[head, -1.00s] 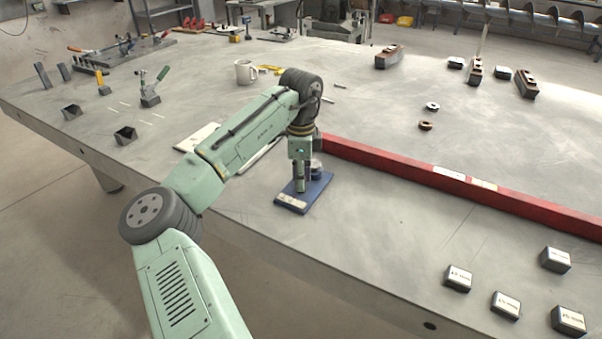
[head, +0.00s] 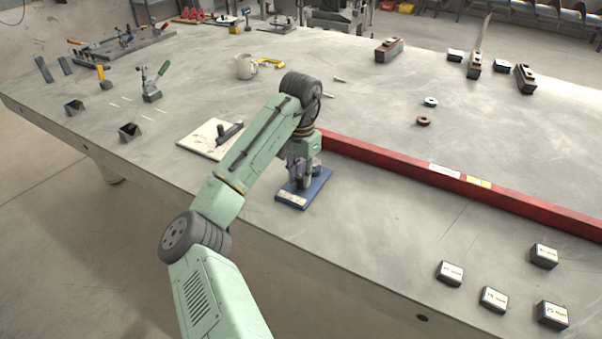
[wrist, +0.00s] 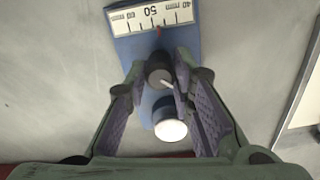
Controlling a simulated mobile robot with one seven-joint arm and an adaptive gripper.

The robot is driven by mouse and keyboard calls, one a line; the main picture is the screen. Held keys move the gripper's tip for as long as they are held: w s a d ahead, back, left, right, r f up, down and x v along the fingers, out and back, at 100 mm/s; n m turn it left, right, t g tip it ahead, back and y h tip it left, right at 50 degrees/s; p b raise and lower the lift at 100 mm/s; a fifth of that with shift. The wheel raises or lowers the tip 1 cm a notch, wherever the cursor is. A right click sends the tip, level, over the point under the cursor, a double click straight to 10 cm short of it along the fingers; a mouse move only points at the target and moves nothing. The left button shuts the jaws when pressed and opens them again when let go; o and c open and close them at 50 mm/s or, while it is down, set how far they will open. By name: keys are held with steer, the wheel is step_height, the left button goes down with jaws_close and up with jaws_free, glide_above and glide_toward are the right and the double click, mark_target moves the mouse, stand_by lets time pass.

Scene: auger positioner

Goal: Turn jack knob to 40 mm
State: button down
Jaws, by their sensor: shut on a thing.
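The jack has a blue base plate (head: 318,187) on the table near its front edge. In the wrist view the base (wrist: 128,48) carries a white scale (wrist: 166,16) marked 40, 50 and 60, with 40 at the right. A small red pointer (wrist: 157,30) sits about at 50. The dark grey jack knob (wrist: 159,77) has a white line on it. My gripper (wrist: 160,66) is shut on the knob, one finger on each side. A white-topped cylinder (wrist: 171,129) stands beside the knob, between the fingers. In the head view my gripper (head: 301,180) partly hides the knob.
A long red bar (head: 400,166) lies just right of the jack. A white board with a dark tool (head: 200,142) lies to the left. Several small labelled blocks (head: 494,299) stand at the front right. A mug (head: 245,67) stands farther back.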

steer(key=n, duration=1.2)
steer(key=shift+n, duration=0.4)
steer(key=n, duration=1.3)
steer(key=c, duration=1.4)
jaws_free()
steer(key=shift+o, duration=0.2)
steer(key=shift+r, duration=0.15)
